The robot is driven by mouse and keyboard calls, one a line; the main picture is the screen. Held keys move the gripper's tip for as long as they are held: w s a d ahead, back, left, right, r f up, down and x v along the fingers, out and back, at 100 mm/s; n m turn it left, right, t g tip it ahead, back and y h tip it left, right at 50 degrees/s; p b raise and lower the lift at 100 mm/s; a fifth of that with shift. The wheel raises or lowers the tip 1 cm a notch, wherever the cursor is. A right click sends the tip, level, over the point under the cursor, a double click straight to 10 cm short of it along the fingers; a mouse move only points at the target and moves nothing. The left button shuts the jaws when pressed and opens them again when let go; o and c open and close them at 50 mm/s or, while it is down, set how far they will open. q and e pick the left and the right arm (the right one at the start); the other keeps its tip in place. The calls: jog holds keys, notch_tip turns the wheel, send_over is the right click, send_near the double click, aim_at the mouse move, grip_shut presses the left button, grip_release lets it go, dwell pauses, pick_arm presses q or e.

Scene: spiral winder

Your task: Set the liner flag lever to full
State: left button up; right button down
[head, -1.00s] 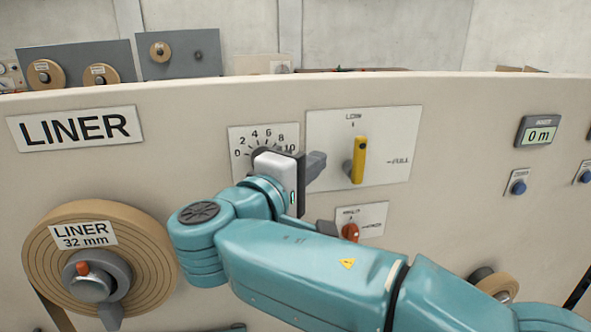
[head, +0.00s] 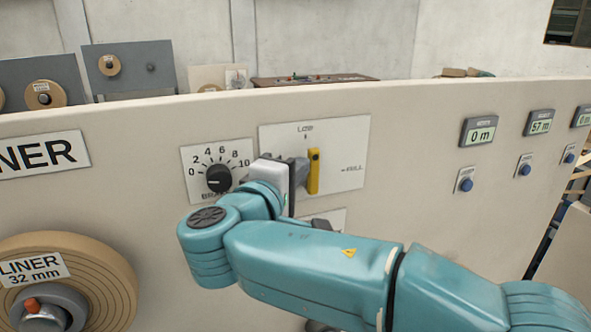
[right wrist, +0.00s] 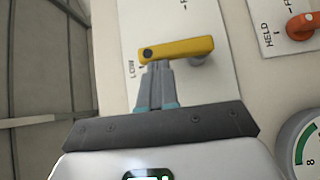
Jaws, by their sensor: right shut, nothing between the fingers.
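The yellow flag lever (head: 313,171) stands upright on its white plate (head: 343,148), pointing at the LOW mark, with the FULL mark to its right. In the right wrist view the lever (right wrist: 178,50) shows side-on, with its free end near LOW. My right gripper (head: 302,172) is shut and empty, and its fingertips are at the left side of the lever. In the right wrist view the fingertips (right wrist: 158,66) meet the lever's edge near its free end; whether they press on it I cannot tell. My left gripper is not in view.
A black dial (head: 219,178) sits left of the lever plate. An orange HELD lever (right wrist: 302,26) is close by in the right wrist view. The LINER roll (head: 95,275) is at lower left. Counters and blue buttons (head: 466,180) are at right.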

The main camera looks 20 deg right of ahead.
aim_at(319, 158)
jog(key=shift+d+r+m, duration=0.2)
jog(key=shift+d+m, duration=0.05)
jog(key=shift+m, duration=0.05)
jog(key=d+m+g+y, duration=0.1)
jog(key=y, duration=0.1)
jog(key=d+r+m+g+y+p, duration=0.1)
jog(key=d+m, duration=0.1)
jog(key=shift+y, duration=0.4)
jog(key=d+f+m+y, duration=0.1)
jog(key=y, duration=0.1)
jog(key=d+m+g+y, duration=0.1)
jog(key=d+m+y, duration=0.1)
jog(key=y, duration=0.1)
jog(key=d+f+m+g+y+p, duration=0.1)
jog(key=d+y, duration=0.1)
jog(key=y, duration=0.1)
jog(key=shift+w+d+f+m, duration=0.15)
jog(key=shift+d+f+m, duration=0.15)
jog(key=shift+m, duration=0.1)
jog(key=shift+f, duration=0.15)
dwell(0.5)
